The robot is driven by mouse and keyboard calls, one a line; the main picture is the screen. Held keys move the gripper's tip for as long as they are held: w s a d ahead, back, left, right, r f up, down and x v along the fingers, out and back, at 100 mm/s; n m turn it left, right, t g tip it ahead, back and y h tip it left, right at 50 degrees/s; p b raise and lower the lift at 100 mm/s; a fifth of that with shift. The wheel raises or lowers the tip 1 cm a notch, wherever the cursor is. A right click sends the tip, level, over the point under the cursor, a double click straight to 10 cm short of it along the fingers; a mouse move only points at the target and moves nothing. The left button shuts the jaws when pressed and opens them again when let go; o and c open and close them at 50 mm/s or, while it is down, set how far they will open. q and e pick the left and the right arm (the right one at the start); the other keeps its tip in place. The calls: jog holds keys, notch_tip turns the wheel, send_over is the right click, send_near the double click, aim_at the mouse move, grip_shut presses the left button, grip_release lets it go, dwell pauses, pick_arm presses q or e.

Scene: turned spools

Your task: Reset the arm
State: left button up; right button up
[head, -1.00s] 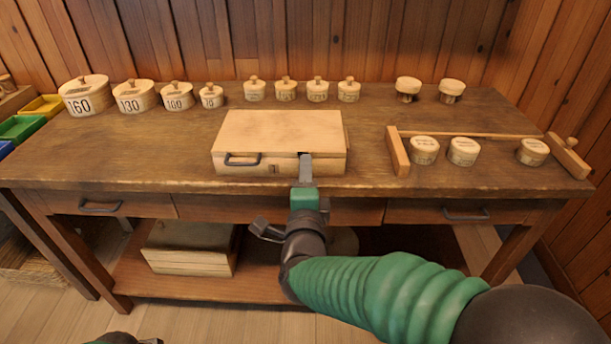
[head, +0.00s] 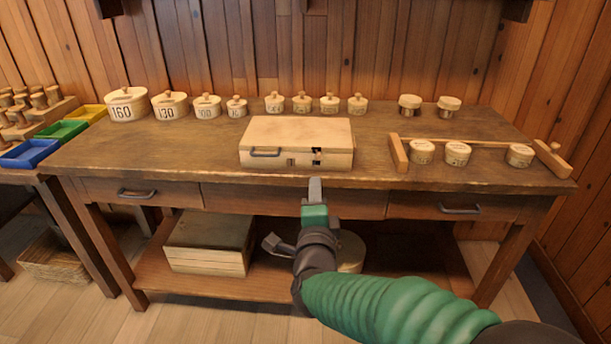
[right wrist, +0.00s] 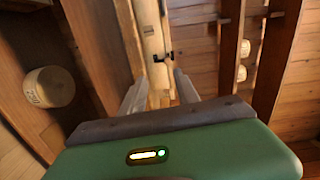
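My right arm reaches in from the lower right of the head view. Its gripper (head: 315,190) is in front of the table's front edge, just below and apart from the wooden box (head: 296,133). In the right wrist view the two fingers (right wrist: 160,92) stand apart with nothing held between them. The box lies shut on the table, with a dark handle and a small dark fitting on its front. A dark fitting (right wrist: 163,57) also shows beyond the fingers in the wrist view. My left gripper is out of view.
Several lidded round wooden pots (head: 127,104) line the back of the table (head: 200,180). A wooden rack (head: 398,154) with round pots stands at the right. Coloured trays (head: 62,131) are at the left. Drawers with handles (head: 136,193) and a lower shelf box (head: 210,240) are below.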

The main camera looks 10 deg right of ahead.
jog(key=s+d+f+n+g+y, duration=0.1)
jog(key=s+f+n+g+y, duration=0.1)
jog(key=s+f+n+g, duration=0.55)
jog(key=s+d+f+n+g+y, duration=0.1)
jog(key=s+f+n+g+y, duration=0.2)
jog(key=s+f+n, duration=0.8)
jog(key=s+d+f+n+g+h, duration=0.15)
jog(key=s+d+f+g, duration=0.25)
jog(key=s+f, duration=0.45)
jog(key=w+r+p+v, duration=0.1)
jog(key=w+p+v, duration=0.2)
jog(key=p+v, duration=1.1)
jog(key=w+d+p+v, duration=0.1)
jog(key=w+p+v, duration=0.2)
jog(key=p+v, duration=1.2)
jog(key=shift+w+r+p, duration=0.3)
jog(key=shift+w+r, duration=0.2)
jog(key=shift+w, duration=0.3)
jog(key=shift+y, duration=0.25)
